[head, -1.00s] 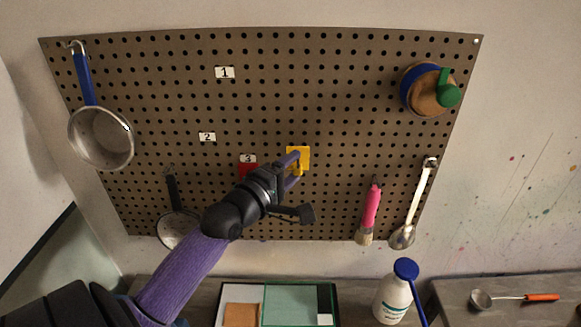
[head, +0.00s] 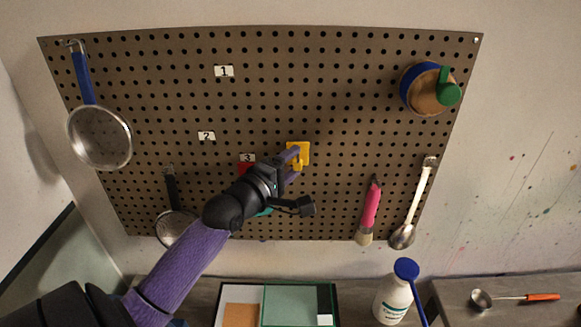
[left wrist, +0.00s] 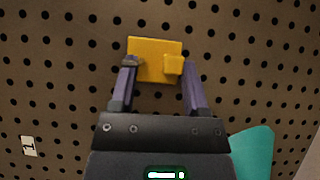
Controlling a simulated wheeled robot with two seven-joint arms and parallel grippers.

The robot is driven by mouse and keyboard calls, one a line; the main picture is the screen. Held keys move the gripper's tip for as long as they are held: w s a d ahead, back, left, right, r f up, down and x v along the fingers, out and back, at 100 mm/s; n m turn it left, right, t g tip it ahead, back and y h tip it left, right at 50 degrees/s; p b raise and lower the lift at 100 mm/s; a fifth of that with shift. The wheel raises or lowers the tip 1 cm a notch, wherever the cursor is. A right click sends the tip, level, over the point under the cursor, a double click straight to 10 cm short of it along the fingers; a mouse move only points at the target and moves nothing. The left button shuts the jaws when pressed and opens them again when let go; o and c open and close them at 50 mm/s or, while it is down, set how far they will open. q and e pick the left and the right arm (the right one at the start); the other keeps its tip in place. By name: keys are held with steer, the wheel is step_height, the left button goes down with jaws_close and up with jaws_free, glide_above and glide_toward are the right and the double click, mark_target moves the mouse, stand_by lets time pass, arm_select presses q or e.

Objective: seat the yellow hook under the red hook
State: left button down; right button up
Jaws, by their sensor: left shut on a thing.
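The yellow hook (head: 304,149) is a square plate with a small peg, at the middle of the pegboard. My left gripper (head: 293,161) is shut on it, and in the left wrist view the yellow hook (left wrist: 147,47) sits between the two purple fingers (left wrist: 160,80). The plate is at or very near the board; I cannot tell whether it touches. The red hook (head: 244,168) is to the left and slightly lower, under the label 3, mostly hidden behind my gripper. My right gripper is not in view.
A teal thing (head: 265,212) shows partly behind my left wrist, also in the left wrist view (left wrist: 252,152). Pans hang at the left, a pink brush (head: 370,210) and a spoon (head: 412,205) at the right. The board above the yellow hook is clear.

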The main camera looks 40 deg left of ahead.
arm_select(q)
steer(key=shift+w+a, duration=0.2)
steer(key=shift+w, duration=0.1)
jaws_free()
steer(key=s+b, duration=0.1)
steer(key=s, duration=0.9)
steer(key=shift+d+b, duration=0.2)
steer(key=shift+b, duration=0.2)
steer(key=shift+f, duration=0.1)
